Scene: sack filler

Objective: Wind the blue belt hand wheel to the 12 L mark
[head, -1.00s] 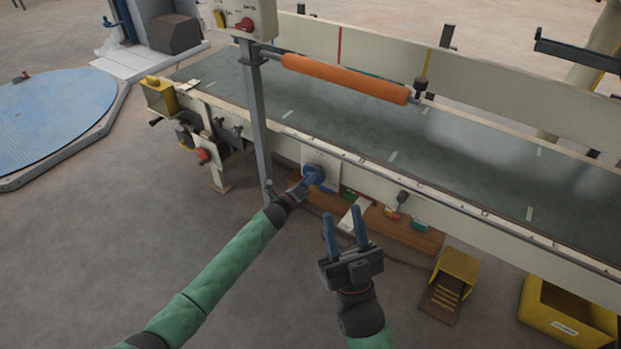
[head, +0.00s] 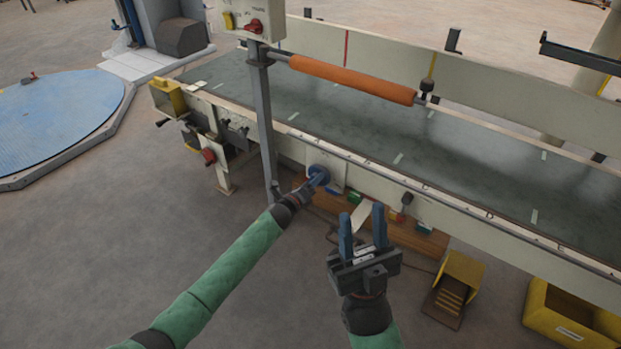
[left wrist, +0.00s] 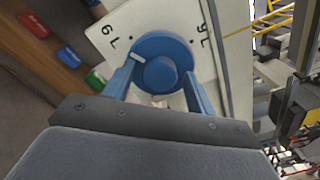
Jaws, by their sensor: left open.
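The blue hand wheel (head: 319,175) sits on a pale plate on the conveyor's near side. In the left wrist view the wheel (left wrist: 160,45) shows its round hub and a white mark near its left rim. The plate (left wrist: 207,62) carries dots and tilted figures, which look like 6 or 9 with an L; I cannot read a 12. My left gripper (head: 311,184) is at the wheel, its open blue fingers on either side of the wheel in the wrist view (left wrist: 160,88). Contact is unclear. My right gripper (head: 362,226) is open and empty, in front of the conveyor.
A grey post (head: 264,130) with a switch box stands left of the wheel. An orange roller (head: 350,80) spans above the belt. Coloured blocks lie on a wooden board (head: 415,238) under the conveyor. A yellow bin (head: 570,315) stands on the floor at right.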

